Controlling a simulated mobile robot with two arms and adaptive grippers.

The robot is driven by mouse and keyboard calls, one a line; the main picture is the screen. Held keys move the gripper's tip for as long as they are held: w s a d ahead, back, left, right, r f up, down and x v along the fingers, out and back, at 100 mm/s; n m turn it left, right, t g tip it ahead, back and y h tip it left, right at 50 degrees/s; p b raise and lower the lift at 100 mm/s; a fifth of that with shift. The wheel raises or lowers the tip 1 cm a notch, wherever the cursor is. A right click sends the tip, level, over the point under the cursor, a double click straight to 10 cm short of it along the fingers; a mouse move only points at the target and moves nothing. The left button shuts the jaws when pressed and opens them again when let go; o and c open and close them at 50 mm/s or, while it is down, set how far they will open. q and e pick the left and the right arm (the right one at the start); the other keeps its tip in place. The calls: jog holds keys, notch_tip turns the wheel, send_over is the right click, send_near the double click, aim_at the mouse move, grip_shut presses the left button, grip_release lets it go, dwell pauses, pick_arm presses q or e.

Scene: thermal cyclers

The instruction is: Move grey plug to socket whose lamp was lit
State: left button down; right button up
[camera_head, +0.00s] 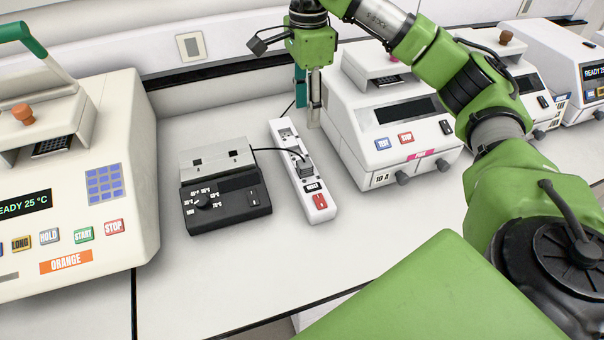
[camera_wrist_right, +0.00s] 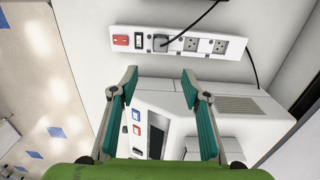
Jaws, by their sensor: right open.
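The grey plug (camera_head: 306,167) sits in a socket of the white power strip (camera_head: 319,212), the socket nearest the red switch. The plug also shows in the right wrist view (camera_wrist_right: 161,43). Two empty sockets lie beyond it, a middle one (camera_wrist_right: 190,44) and an end one (camera_wrist_right: 221,46). I cannot make out any lit lamp. My right gripper (camera_head: 308,112) points down near the strip's far end, beside the white cycler. In the wrist view its teal fingers (camera_wrist_right: 159,78) are wide apart and empty, with the strip beyond them. My left gripper is not in view.
A black cable runs from the plug to a dark heater block (camera_head: 228,206) left of the strip. A white cycler (camera_head: 352,150) stands close on the right. A large cycler labelled ORANGE (camera_head: 125,225) stands at left. The bench front (camera_head: 240,275) is clear.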

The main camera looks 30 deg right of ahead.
notch_tip(320, 180, down, 2)
jog(key=b, duration=0.2)
send_over(305, 162)
notch_tip(305, 162, down, 9)
jog(key=shift+d, duration=0.1)
jog(key=shift+f, duration=0.5)
jog(key=shift+f+p, duration=0.25)
jog(key=shift+p, duration=0.05)
notch_tip(305, 162, down, 4)
jog(key=shift+r+p, duration=0.25)
jog(key=shift+p, duration=0.6)
jog(key=shift+f, duration=0.55)
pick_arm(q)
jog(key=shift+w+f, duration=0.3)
pick_arm(e)
jog(key=c, duration=1.2)
